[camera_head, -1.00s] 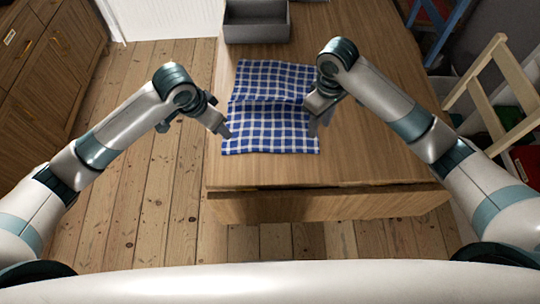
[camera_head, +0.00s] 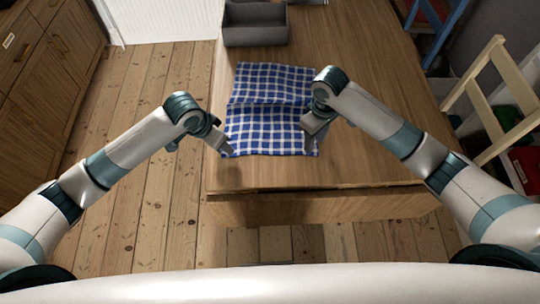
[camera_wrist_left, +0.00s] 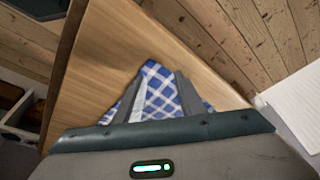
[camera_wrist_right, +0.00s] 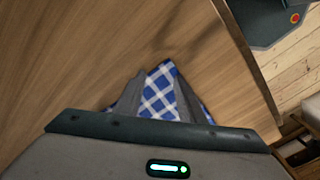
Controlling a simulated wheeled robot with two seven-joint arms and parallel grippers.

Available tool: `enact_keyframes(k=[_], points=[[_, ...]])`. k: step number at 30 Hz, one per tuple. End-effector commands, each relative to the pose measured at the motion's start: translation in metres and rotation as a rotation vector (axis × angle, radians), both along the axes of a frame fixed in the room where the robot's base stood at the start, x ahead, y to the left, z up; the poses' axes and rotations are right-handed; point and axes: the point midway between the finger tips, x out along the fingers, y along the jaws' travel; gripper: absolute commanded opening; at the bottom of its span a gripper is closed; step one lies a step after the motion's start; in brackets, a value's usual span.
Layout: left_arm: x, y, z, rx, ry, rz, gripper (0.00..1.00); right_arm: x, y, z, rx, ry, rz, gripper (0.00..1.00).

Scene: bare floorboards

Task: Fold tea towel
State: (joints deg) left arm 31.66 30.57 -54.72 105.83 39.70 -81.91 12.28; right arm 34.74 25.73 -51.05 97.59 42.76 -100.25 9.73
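The blue-and-white checked tea towel (camera_head: 268,105) lies on the wooden table, with a crease running across its middle. My left gripper (camera_head: 228,148) is at the towel's near left corner, fingers pointing down. In the left wrist view a piece of towel (camera_wrist_left: 160,92) shows between its two spread fingers. My right gripper (camera_head: 311,138) is at the towel's right edge towards the near corner. In the right wrist view towel (camera_wrist_right: 160,90) also shows between its spread fingers. Both grippers look open; whether the fingers touch the cloth cannot be told.
The wooden table (camera_head: 375,125) has free room right of the towel and a bare strip along its near edge. A grey open box (camera_head: 255,33) stands behind the towel. A wooden cabinet (camera_head: 45,75) is at the left; a pale wooden frame (camera_head: 490,95) is at the right.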

Motion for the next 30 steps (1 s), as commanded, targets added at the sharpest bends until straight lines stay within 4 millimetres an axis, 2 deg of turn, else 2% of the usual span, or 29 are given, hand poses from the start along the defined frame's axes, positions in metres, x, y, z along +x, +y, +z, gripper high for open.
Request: enact_keyframes(k=[5,23,25,30], points=[[-0.0001,0.0001,-0.0066,0.001,0.001,0.0,0.36,-0.0004,0.0,-0.0066,-0.001,0.001,0.001,0.36],[-0.0002,0.0002,-0.009,0.001,0.001,0.0,0.36,-0.0004,0.0001,-0.0098,0.0,0.0,0.001,0.36],[-0.0003,0.0001,-0.009,0.001,0.001,0.0,0.31,-0.0004,0.0001,-0.01,0.0,0.0,0.001,0.31],[-0.0003,0.0004,-0.0092,0.001,0.001,0.0,0.11,-0.0004,-0.0001,-0.0102,-0.001,0.001,0.0,0.11]])
